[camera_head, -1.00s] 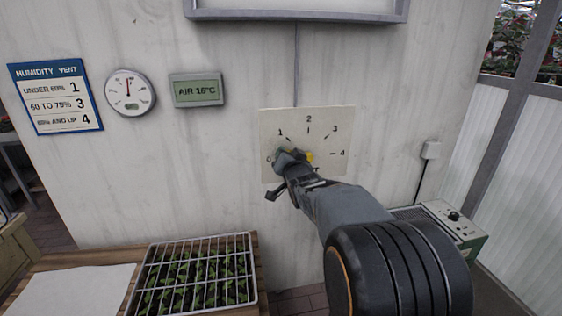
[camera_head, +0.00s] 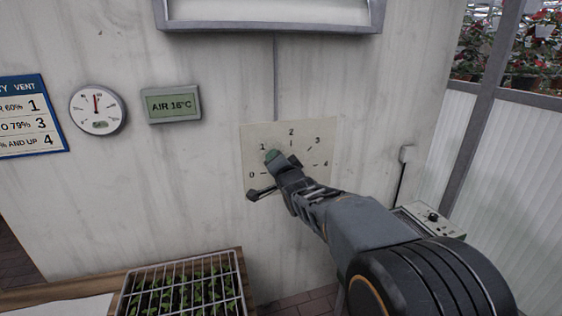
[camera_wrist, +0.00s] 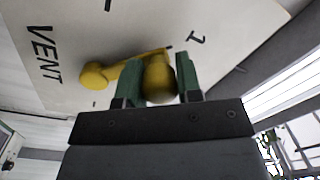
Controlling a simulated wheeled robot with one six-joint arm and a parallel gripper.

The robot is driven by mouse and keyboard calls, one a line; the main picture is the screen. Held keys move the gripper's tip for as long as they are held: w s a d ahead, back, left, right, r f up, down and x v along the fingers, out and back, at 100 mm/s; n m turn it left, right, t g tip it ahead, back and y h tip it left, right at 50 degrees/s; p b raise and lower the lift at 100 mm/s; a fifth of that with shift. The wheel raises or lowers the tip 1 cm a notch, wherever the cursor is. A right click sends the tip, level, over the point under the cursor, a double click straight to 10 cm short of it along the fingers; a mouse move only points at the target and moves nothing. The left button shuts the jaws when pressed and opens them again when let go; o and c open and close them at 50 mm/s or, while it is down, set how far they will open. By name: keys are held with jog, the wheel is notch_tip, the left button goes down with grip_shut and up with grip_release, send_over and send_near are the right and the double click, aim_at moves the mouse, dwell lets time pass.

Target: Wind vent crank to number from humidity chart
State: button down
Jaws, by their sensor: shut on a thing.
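The vent dial plate (camera_head: 310,180) on the wall carries the numbers 0 to 4. My gripper (camera_head: 273,157) is at its upper left, just below the 1, and hides most of the crank there. In the wrist view the yellow crank (camera_wrist: 130,69) runs from its round hub to a knob (camera_wrist: 160,80). My gripper's green fingers (camera_wrist: 159,82) are shut around that knob, and the crank points roughly towards the 1. The humidity chart (camera_head: 30,117) is cut off at the left, showing 1, 3 and 4. The round gauge (camera_head: 97,109) has its red needle nearly upright; its figures are too small to read.
A display (camera_head: 171,104) reads AIR 16°C. A seedling tray with a wire rim (camera_head: 180,262) stands on a wooden bench below. A grey control box (camera_head: 432,222) is to the right behind my arm.

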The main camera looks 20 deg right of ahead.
jog(key=c, duration=0.8)
grip_release()
jog(key=s, duration=1.3)
jog(key=shift+s+a+f, duration=0.1)
jog(key=shift+s+f, duration=0.1)
jog(key=shift+s, duration=0.2)
jog(key=s+a+f+n+g+p, duration=0.1)
jog(key=s+f+n+g+p, duration=0.1)
jog(key=s+f+n+g, duration=0.1)
jog(key=s+a+f+n+g+p, duration=0.2)
jog(key=s+f+n+g+p, duration=0.1)
jog(key=s+g, duration=0.3)
jog(key=s+a+f+n+g+p, duration=0.2)
jog(key=s+f+n+g+p, duration=0.1)
jog(key=s+n+g, duration=0.2)
jog(key=shift+g+y, duration=0.3)
jog(key=shift+g, duration=0.1)
